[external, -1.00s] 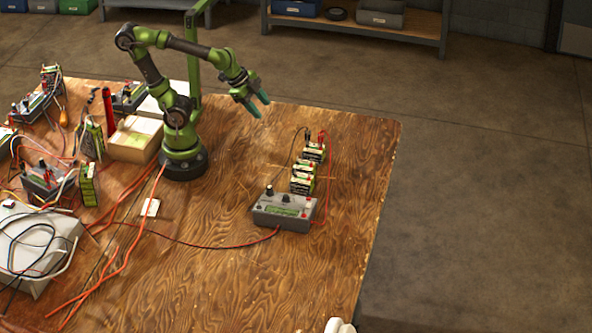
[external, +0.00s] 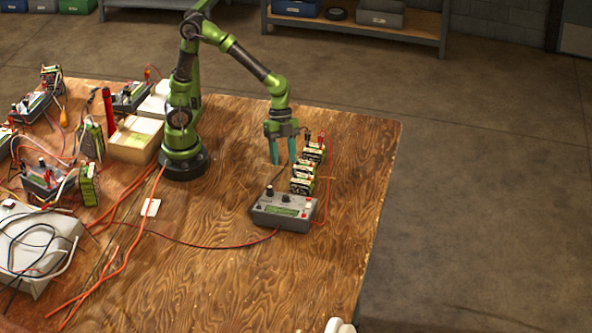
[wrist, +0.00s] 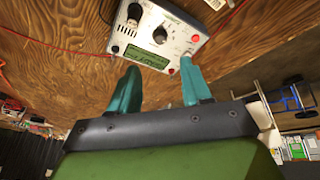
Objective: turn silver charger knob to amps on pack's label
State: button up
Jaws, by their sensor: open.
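The grey charger (external: 296,223) sits on the wooden bench with a green display. It also shows in the wrist view (wrist: 180,52), top-left of centre. A dark tall knob (wrist: 133,13) stands at its left. A second round knob (wrist: 160,35) with a light pointer mark sits near its middle; its exact setting is too small to read. I cannot tell a silver colour on either. Battery packs (external: 301,186) with green and white labels stand behind the charger; their print is unreadable. My gripper (external: 283,163) is open and empty, teal fingers pointing down above and behind the charger, apart from it.
Red and black leads run from the charger to the packs and across the bench. A crowded group of other chargers, packs and a beige box (external: 135,140) fills the left side. The bench (external: 230,280) is clear in front; its right edge lies past the packs.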

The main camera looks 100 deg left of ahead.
aim_at(286, 196)
jog(key=x, duration=1.1)
jog(key=shift+a, duration=0.1)
grip_shut()
jog(key=shift+s+n, duration=0.1)
jog(key=shift+n, duration=0.2)
jog(key=n, duration=0.2)
jog(key=n+y, duration=0.1)
jog(key=n, duration=0.2)
jog(key=shift+s+d+n+t, duration=0.1)
jog(key=shift+d+n+t, duration=0.1)
jog(key=shift+n+t, duration=0.15)
jog(key=n+y, duration=0.1)
jog(key=n, duration=0.4)
jog(key=shift+d+n+y, duration=0.1)
jog(key=shift+n+y, duration=0.15)
jog(key=shift+y, duration=0.15)
